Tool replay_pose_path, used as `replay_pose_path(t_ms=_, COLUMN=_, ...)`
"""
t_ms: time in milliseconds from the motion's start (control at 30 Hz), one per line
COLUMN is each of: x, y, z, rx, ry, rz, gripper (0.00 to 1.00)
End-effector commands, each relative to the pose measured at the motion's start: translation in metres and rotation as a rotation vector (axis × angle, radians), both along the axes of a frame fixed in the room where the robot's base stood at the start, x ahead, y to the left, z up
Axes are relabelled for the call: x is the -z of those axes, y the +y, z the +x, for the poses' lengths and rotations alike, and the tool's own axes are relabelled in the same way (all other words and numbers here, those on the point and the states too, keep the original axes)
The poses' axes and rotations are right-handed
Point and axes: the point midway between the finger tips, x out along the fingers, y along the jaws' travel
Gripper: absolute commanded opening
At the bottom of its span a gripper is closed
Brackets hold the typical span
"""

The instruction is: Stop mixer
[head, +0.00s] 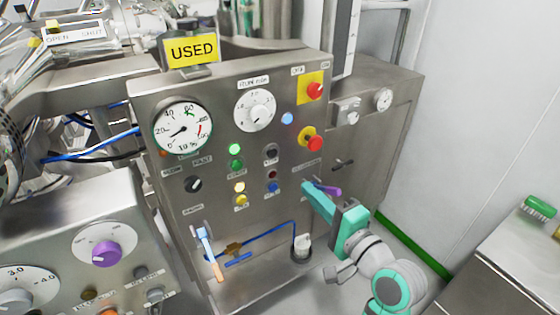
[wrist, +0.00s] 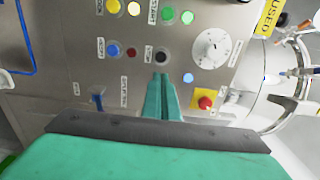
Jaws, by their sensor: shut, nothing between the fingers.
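The mixer's steel control panel (head: 215,120) fills the middle of the head view and the top of the wrist view. In the wrist view the black button (wrist: 162,57) is just above my fingertips. My gripper (head: 305,185) is shut and empty, with its teal fingers (wrist: 163,76) pointing at the panel. I cannot tell whether they touch it.
A second red button (head: 315,90) is at the upper right of the panel. A purple handle (head: 326,190) is close beside my gripper. Dark red (head: 272,174) and blue (head: 273,187) buttons lie below the black one. A blue hose (head: 260,236) crosses lower down.

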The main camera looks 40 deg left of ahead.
Motion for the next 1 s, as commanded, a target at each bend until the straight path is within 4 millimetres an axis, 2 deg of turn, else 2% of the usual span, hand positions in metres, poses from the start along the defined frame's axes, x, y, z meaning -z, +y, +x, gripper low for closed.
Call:
replay_pose_path(t_ms=367, x=-0.003, y=0.001, z=-0.001, rx=-0.011, ry=0.002, rz=-0.004, gripper=0.0)
replay_pose_path(t_ms=533, x=-0.003, y=0.009, z=0.002, rx=-0.012, ry=0.001, rz=-0.003, gripper=0.0)
replay_pose_path(t_ms=667, x=-0.002, y=0.025, z=0.008, rx=-0.013, ry=0.002, rz=-0.004, gripper=0.0)
replay_pose_path(t_ms=1000, x=-0.003, y=0.084, z=0.033, rx=-0.012, ry=0.002, rz=-0.004, gripper=0.0)
